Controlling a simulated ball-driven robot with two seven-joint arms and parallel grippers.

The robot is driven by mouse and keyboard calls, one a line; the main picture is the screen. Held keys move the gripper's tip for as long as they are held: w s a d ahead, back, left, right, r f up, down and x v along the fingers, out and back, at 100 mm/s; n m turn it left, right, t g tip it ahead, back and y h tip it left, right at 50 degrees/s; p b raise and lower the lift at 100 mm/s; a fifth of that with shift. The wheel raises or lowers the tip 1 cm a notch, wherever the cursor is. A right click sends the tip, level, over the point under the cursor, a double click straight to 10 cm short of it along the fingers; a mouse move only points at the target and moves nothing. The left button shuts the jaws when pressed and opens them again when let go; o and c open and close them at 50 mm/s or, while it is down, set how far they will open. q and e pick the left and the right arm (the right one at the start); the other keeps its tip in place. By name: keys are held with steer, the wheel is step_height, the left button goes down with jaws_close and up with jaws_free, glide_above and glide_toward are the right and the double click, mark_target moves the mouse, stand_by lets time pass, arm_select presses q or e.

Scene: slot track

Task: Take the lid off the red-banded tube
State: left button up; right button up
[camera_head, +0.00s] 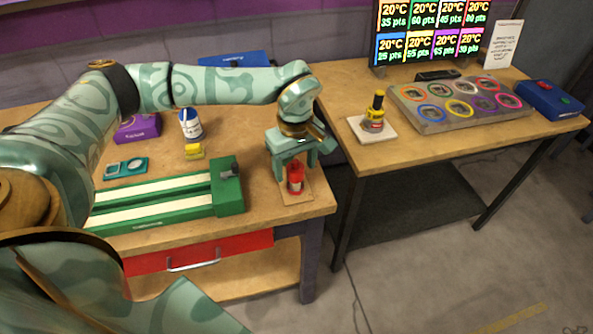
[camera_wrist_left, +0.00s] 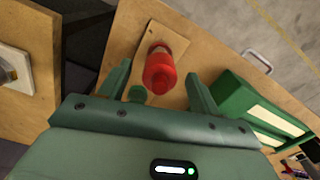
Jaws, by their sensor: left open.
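A red tube-like object (camera_head: 295,184) with a red top stands upright on a small wooden board (camera_head: 300,198) at the right front corner of the left table. It also shows in the left wrist view (camera_wrist_left: 159,75), where a paler ring shows near its far side. My left gripper (camera_head: 295,164) is open, with its fingers on either side of the red top and nothing visibly gripped. Whether the fingers touch it cannot be told. The seam between lid and tube is not clear. My right gripper is not in view.
A green track (camera_head: 229,190) with pale strips lies left of the tube. A yellow block (camera_head: 194,151) and a white-blue can (camera_head: 190,124) stand behind it. On the right table are a yellow-black object (camera_head: 376,107) on a pale plate and a tray with coloured rings (camera_head: 430,127).

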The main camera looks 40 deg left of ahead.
arm_select(q)
steer(key=shift+f, duration=0.4)
steer(key=shift+r, duration=0.15)
steer(key=shift+c, duration=0.3)
steer(key=c, duration=0.9)
